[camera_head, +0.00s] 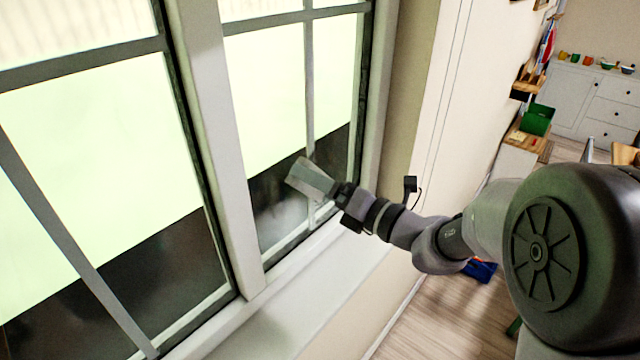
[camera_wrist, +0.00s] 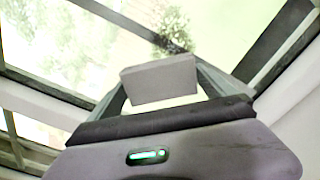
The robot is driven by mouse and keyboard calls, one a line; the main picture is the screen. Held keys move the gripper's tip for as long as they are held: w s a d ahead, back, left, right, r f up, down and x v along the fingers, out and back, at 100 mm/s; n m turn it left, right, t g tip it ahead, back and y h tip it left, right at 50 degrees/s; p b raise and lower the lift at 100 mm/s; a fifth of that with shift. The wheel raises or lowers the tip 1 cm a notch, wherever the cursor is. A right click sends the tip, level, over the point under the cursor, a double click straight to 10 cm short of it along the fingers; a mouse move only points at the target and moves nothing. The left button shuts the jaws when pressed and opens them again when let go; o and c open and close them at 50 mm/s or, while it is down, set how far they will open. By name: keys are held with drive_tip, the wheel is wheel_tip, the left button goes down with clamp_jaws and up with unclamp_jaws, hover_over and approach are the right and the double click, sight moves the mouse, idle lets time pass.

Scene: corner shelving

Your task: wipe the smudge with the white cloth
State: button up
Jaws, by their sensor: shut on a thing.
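The white cloth (camera_head: 311,178) looks like a flat, pale grey-white pad at the tip of my gripper (camera_head: 338,190). In the wrist view the cloth (camera_wrist: 160,82) sits between the two fingers, and my gripper (camera_wrist: 162,98) is shut on it. The cloth is in front of the right window's lower pane, close to a thin upright bar; I cannot tell whether it touches the glass. A pale, hazy smudge (camera_head: 284,216) shows on the dark lower part of that pane, just below and left of the cloth.
A thick white window post (camera_head: 218,130) stands left of the pane, with thin bars (camera_head: 308,90) crossing the glass. A pale sill (camera_head: 320,290) runs below. A dark leafy patch (camera_wrist: 172,30) shows beyond the cloth. A green box (camera_head: 537,119) and white cabinet (camera_head: 590,95) are far right.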

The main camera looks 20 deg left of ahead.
drive_tip(key=shift+p+x, duration=0.3)
drive_tip(key=shift+x, duration=0.45)
